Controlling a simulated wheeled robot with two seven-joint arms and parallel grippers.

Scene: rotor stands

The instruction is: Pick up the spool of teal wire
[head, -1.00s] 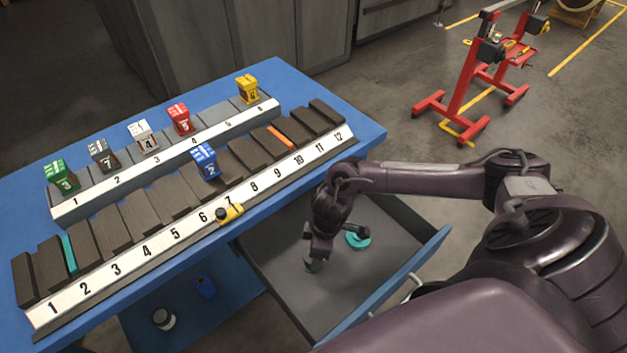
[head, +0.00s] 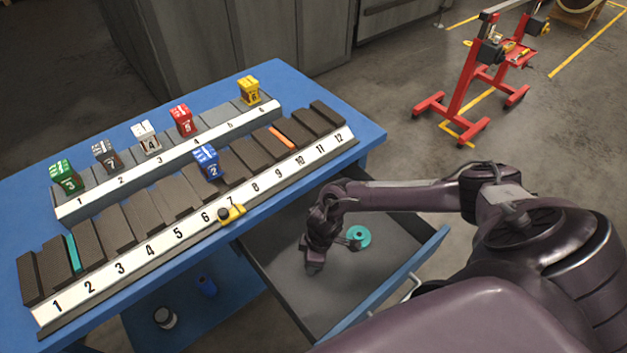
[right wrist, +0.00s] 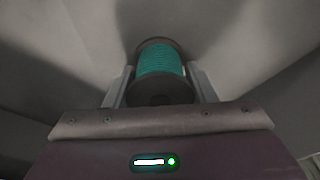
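The spool of teal wire (head: 360,236) is in the open drawer (head: 290,290) under the bench. In the head view it shows as a teal disc with a dark centre. In the right wrist view the spool (right wrist: 160,62) has teal windings between dark flanges. My right gripper (head: 351,243) is low in the drawer, right beside the spool. In the right wrist view its two fingers (right wrist: 161,84) are apart, one on each side of the spool's near end. I cannot tell whether they touch it. My left gripper is not in view.
The blue bench (head: 300,85) carries two numbered racks with coloured blocks and dark slabs. A small yellow item (head: 231,214) sits on the front rack. The drawer's blue front (head: 385,290) and walls enclose my right gripper. A red stand (head: 465,95) is farther back.

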